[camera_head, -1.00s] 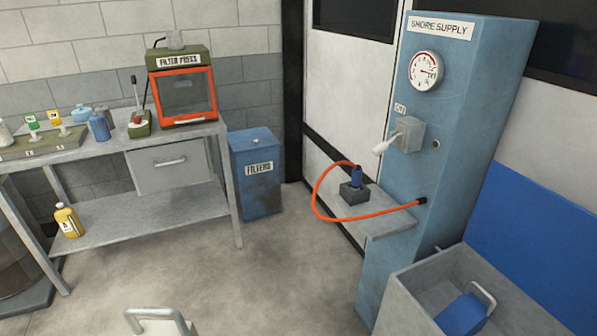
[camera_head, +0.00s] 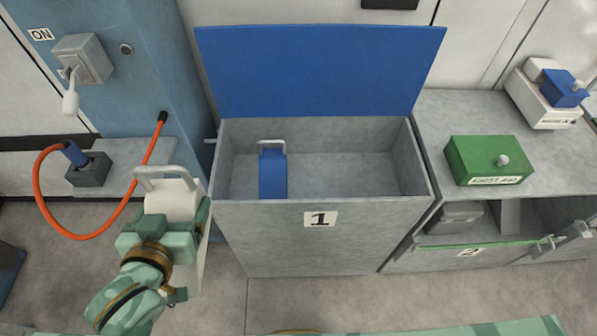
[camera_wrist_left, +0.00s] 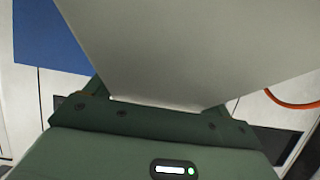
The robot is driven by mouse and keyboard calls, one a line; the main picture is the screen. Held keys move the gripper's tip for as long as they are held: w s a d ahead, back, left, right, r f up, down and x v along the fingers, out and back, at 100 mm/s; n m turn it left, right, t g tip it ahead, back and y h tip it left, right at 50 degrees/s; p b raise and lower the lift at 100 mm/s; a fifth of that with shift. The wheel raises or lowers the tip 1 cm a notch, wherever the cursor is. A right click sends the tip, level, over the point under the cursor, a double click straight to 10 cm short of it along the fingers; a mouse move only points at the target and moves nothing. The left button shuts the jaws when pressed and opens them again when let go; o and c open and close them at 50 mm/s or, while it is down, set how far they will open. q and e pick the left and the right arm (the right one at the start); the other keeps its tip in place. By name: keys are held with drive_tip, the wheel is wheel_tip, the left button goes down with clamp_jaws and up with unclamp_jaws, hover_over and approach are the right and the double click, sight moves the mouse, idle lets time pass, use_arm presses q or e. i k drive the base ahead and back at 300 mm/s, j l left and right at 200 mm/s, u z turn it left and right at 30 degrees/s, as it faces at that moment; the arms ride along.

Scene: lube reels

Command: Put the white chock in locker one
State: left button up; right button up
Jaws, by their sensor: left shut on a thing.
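The white chock (camera_head: 176,199), with a pale handle on top, is upright at the left of locker one in the head view. My left gripper (camera_head: 170,222) is shut on it; the gripper hides part of its near side. In the left wrist view the chock (camera_wrist_left: 190,50) fills the upper middle, between the fingers. Locker one (camera_head: 350,228) is a grey box marked 1, with its blue lid (camera_head: 320,70) raised. A blue chock (camera_head: 273,176) with a handle stands inside at the left; the rest of the inside is bare. My right gripper is not in view.
The blue supply column (camera_head: 160,60), with an orange hose (camera_head: 80,236), stands behind and left of the chock. Locker two (camera_head: 420,262) adjoins on the right, with its front flap lowered and a green first aid box (camera_head: 490,160) on top.

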sight(357, 185)
drive_tip(key=i+j+z, duration=0.1)
drive_tip(key=z, duration=0.4)
drive_tip(key=i+j+z, duration=0.1)
drive_tip(key=j+z, duration=0.2)
drive_tip(key=z, duration=0.15)
drive_tip(key=j+z, duration=0.25)
drive_tip(key=z, duration=0.25)
drive_tip(key=j+z, duration=0.25)
drive_tip(key=z, duration=0.2)
drive_tip(key=j+z, duration=0.3)
drive_tip(key=z, duration=0.2)
